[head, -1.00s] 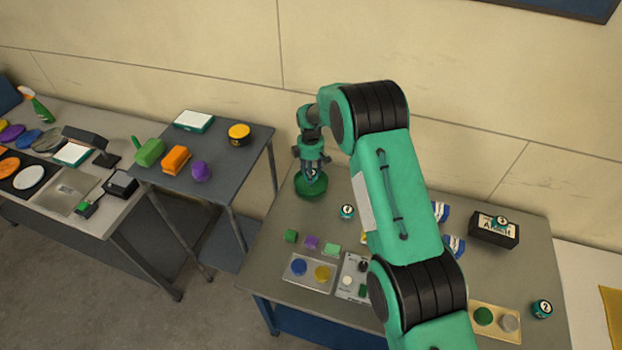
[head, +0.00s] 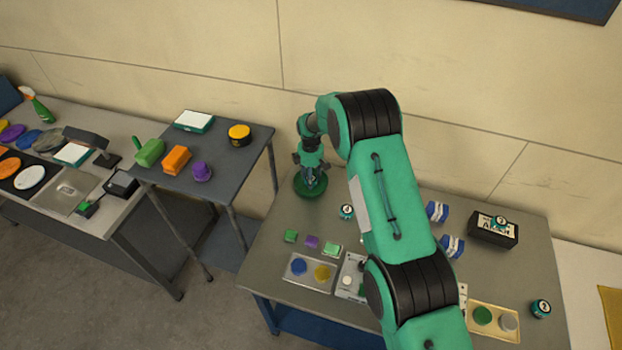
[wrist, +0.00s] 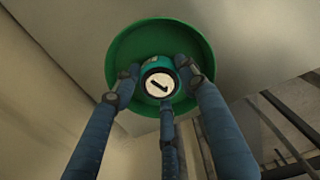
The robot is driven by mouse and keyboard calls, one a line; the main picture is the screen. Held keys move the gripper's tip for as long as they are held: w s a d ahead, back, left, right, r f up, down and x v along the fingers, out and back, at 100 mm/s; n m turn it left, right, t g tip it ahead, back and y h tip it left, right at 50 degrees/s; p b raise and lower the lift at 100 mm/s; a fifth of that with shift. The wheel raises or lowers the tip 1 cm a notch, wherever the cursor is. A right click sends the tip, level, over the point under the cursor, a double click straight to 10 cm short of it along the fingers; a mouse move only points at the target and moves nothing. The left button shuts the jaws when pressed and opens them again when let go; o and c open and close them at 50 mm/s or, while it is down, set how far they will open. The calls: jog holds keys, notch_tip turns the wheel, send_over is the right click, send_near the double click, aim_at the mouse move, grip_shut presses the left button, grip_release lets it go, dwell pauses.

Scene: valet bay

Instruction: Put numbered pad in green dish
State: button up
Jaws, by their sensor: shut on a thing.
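The green dish (head: 301,190) stands at the back left of the grey workbench. My gripper (head: 313,180) is over the dish, pointing down. In the wrist view, my gripper's fingers (wrist: 160,85) are shut around a green pad (wrist: 159,84) with a white face and a black number 1. The pad is within the outline of the green dish (wrist: 125,48). Whether it touches the dish floor I cannot tell. In the head view the gripper hides most of the pad.
Other numbered pads are on the bench, one near the dish (head: 346,211), one at the right (head: 540,308) and one on a black box (head: 492,232). Small blocks (head: 311,242) and a tray with discs (head: 310,272) lie in front. A side table (head: 218,165) stands left.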

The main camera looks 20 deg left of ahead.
jog(key=shift+f, duration=0.15)
jog(key=o, duration=0.9)
jog(key=shift+o, duration=0.2)
notch_tip(320, 180, up, 12)
jog(key=b, duration=0.1)
dwell(0.8)
jog(key=shift+r, duration=0.2)
